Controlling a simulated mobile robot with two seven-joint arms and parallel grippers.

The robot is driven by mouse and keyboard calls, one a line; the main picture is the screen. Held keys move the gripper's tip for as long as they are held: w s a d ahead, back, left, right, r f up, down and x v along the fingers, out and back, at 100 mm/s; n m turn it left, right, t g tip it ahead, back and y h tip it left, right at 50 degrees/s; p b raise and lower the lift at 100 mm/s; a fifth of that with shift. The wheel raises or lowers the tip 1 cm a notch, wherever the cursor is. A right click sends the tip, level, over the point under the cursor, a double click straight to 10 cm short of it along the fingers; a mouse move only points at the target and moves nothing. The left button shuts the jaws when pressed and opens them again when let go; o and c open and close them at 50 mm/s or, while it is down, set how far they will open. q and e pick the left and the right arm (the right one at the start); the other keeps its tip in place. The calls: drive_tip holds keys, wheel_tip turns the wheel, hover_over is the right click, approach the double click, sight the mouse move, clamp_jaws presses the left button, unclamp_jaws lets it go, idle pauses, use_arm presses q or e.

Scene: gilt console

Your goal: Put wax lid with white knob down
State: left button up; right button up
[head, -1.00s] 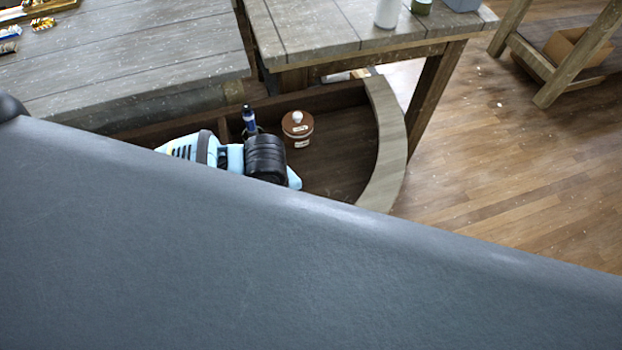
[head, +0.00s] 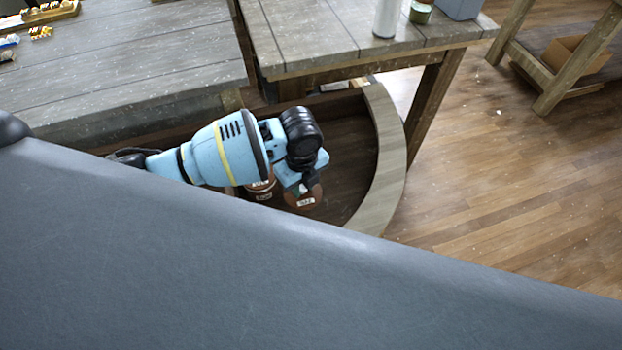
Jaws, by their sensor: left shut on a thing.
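My left gripper (head: 308,187) comes in from the left over the dark tray-like recess, fingers pointing down. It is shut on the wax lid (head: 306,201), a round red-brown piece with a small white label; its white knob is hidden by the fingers. Just left of it, a brown jar-like thing with a white label (head: 263,195) shows partly from under my light blue arm. I cannot tell whether the lid touches anything below. My right gripper is not in view.
The recess (head: 352,150) has a curved pale wooden rim (head: 392,150) on its right. Bare recess floor shows right of the gripper. A plank table (head: 310,40) behind carries a white bottle (head: 387,15) and a green-labelled jar (head: 420,13). A large grey surface fills the foreground.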

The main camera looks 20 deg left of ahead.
use_arm(q)
drive_tip(key=shift+w+d+f, duration=0.1)
drive_tip(key=shift+w+d, duration=0.1)
drive_tip(key=shift+w, duration=0.7)
drive_tip(key=shift+w+d+f, duration=0.1)
drive_tip(key=shift+w+d, duration=0.1)
drive_tip(key=shift+w, duration=0.7)
drive_tip(key=shift+w+f+b, duration=0.1)
drive_tip(key=shift+f+b, duration=0.2)
drive_tip(key=shift+f, duration=1.45)
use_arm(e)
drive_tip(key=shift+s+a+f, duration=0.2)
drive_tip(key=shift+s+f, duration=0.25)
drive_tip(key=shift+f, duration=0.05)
use_arm(q)
drive_tip(key=shift+f, duration=0.1)
drive_tip(key=shift+f, duration=0.15)
drive_tip(key=o, duration=1)
drive_tip(key=shift+c, duration=0.2)
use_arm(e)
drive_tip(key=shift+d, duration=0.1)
